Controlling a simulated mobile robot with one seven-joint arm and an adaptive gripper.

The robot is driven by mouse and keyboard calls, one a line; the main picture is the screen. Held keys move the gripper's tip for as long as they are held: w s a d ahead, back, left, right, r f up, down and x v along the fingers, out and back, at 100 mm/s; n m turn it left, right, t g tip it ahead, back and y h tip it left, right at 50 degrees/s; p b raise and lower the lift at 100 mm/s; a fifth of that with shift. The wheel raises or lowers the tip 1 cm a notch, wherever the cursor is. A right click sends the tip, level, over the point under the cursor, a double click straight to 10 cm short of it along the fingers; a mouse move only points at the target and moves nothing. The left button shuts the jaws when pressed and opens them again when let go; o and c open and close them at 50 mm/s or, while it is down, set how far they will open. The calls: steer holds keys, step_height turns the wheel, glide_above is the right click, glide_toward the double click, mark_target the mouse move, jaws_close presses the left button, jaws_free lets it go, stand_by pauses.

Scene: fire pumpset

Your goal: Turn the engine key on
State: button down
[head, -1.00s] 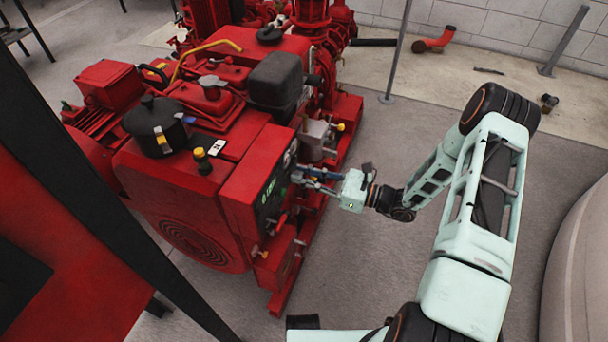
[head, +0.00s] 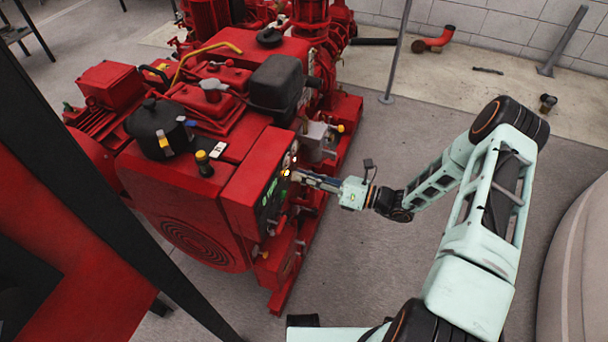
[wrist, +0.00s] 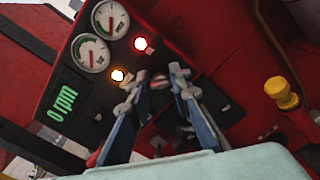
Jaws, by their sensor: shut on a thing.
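The engine control panel (head: 272,192) is a dark face on the side of the red engine box. In the wrist view the panel (wrist: 95,105) carries two round gauges, a green "0 rpm" display, a lit red lamp (wrist: 141,44) and a lit orange lamp (wrist: 118,75). My gripper (head: 297,177) reaches the panel from the right. In the wrist view my gripper (wrist: 159,82) has its fingertips on either side of the small engine key (wrist: 160,79) and is shut on it. The fingers hide part of the key, so its exact angle is unclear.
A yellow knob (wrist: 282,92) stands out at the right in the wrist view. The red engine (head: 215,110) fills the left of the head view. A thin grey post (head: 398,50) stands behind. The grey floor right of the engine is open around my arm.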

steer(key=shift+m, duration=0.8)
steer(key=c, duration=1.8)
jaws_free()
steer(key=shift+o, duration=0.2)
steer(key=v, duration=1.2)
